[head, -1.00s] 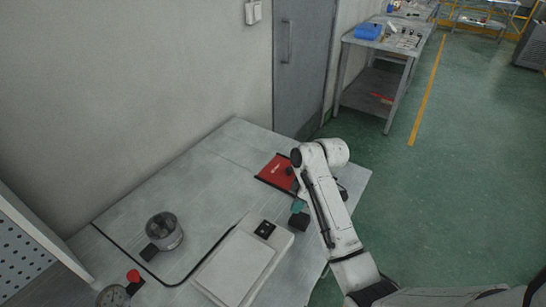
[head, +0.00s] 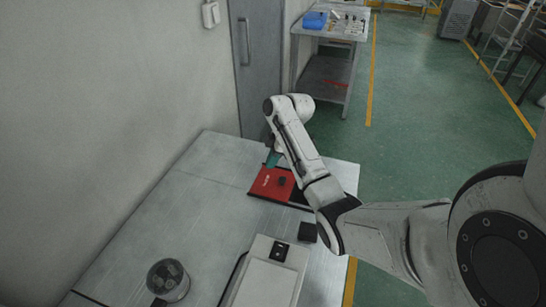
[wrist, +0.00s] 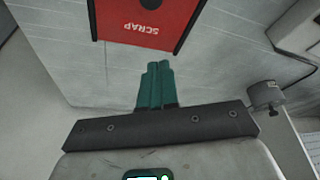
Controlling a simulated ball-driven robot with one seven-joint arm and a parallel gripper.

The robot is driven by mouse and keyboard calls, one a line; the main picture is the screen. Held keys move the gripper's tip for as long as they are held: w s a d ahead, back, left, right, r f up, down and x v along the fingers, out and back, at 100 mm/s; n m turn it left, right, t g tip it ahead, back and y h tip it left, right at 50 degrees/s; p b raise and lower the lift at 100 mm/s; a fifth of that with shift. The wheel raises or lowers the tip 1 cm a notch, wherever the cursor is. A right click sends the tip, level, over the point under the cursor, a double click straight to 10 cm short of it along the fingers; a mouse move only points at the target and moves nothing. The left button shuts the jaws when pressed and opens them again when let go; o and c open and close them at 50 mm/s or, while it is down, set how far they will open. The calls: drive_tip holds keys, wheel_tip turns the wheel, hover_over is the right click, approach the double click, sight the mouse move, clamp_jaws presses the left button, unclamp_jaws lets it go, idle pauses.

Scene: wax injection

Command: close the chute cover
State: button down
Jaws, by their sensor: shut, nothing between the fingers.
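The red chute cover (head: 268,182) lies flat on the grey bench, with a dark strip (head: 298,196) showing at its right, partly hidden by my arm. A small dark knob shows near its right side. In the wrist view the cover (wrist: 150,22) is at the top, its white SCRAP lettering upside down, between dark side rails. My gripper (head: 272,159) has teal fingers and is at the far edge of the cover. The fingers (wrist: 157,66) are shut and empty, pointing at the cover's edge with a small gap in the picture. Whether they touch it I cannot tell.
On the bench (head: 195,190) are a small black block (head: 307,232), a white-topped device (head: 268,278) and a clear-topped round canister (head: 168,280). A wall and a grey door (head: 256,60) stand behind. The bench's left part is clear.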

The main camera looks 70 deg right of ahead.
hover_over(272, 185)
drive_tip(key=w+a, duration=0.1)
drive_tip(key=w, duration=0.1)
drive_tip(key=f, duration=0.6)
drive_tip(key=shift+s+a+f+p, duration=0.1)
drive_tip(key=shift+a+f+p, duration=0.1)
drive_tip(key=shift+p, duration=0.15)
drive_tip(key=shift+s+d+p, duration=0.3)
drive_tip(key=shift+s+d, duration=0.1)
drive_tip(key=shift+s, duration=0.2)
drive_tip(key=shift+s+d+p, duration=0.25)
drive_tip(key=shift+s+d, duration=0.15)
drive_tip(key=shift+s, duration=0.2)
drive_tip(key=shift+s+d+f, duration=0.15)
drive_tip(key=shift+s+d, duration=0.15)
drive_tip(key=shift+s, duration=0.25)
